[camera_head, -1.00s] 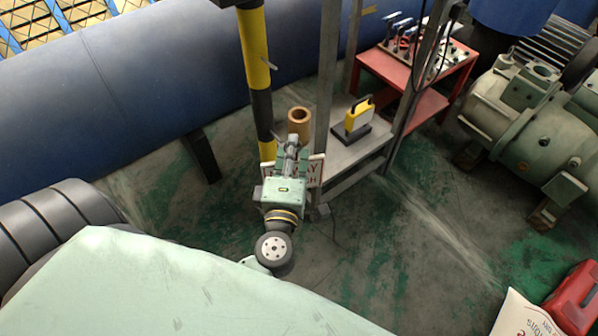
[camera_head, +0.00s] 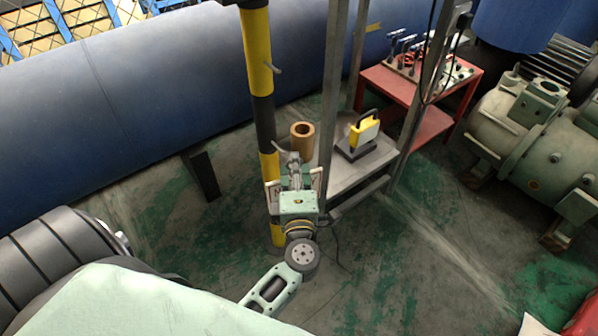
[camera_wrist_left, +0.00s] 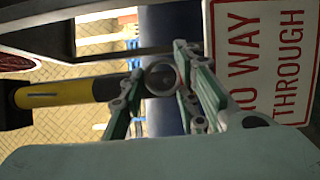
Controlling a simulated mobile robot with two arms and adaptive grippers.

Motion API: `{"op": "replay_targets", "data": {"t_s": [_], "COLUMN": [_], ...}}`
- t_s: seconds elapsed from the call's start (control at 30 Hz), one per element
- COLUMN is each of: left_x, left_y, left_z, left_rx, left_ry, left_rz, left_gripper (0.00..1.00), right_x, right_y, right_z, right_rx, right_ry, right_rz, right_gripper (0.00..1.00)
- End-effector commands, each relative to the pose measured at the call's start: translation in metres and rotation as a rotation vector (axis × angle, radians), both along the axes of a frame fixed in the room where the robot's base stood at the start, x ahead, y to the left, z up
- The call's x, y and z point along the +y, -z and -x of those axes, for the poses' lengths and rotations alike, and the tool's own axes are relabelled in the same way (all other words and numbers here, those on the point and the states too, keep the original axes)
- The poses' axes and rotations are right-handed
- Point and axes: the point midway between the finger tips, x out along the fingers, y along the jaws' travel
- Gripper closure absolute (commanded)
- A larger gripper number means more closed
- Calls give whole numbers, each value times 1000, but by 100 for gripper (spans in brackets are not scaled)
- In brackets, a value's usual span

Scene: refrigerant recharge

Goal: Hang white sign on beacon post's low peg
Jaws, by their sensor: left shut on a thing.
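The white sign with red lettering (camera_wrist_left: 265,55) reads "NO WAY THROUGH" and fills the right of the left wrist view, turned on its side. A short peg (camera_head: 271,67) sticks out from the post, well above the gripper. The low peg cannot be made out clearly near the gripper. My right gripper is out of view.
Behind are a red tool table (camera_head: 430,120) and a large blue pipe (camera_head: 120,110). A green machine (camera_head: 530,140) is at right.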

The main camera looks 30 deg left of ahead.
Motion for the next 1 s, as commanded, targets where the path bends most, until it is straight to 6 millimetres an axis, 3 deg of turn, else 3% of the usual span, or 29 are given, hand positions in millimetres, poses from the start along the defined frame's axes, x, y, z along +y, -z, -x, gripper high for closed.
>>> {"op": "replay_targets", "data": {"t_s": [0.7, 1.0], "left_x": [40, 52], "left_y": [3, 4], "left_z": [-17, -22], "left_rx": [1, 0], "left_ry": [0, 1], "left_rz": [-3, -1], "left_gripper": [100, 100], "right_x": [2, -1], "right_y": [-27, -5], "right_z": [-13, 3], "right_rx": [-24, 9], "right_ry": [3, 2], "right_rz": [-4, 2], "right_gripper": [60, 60]}}
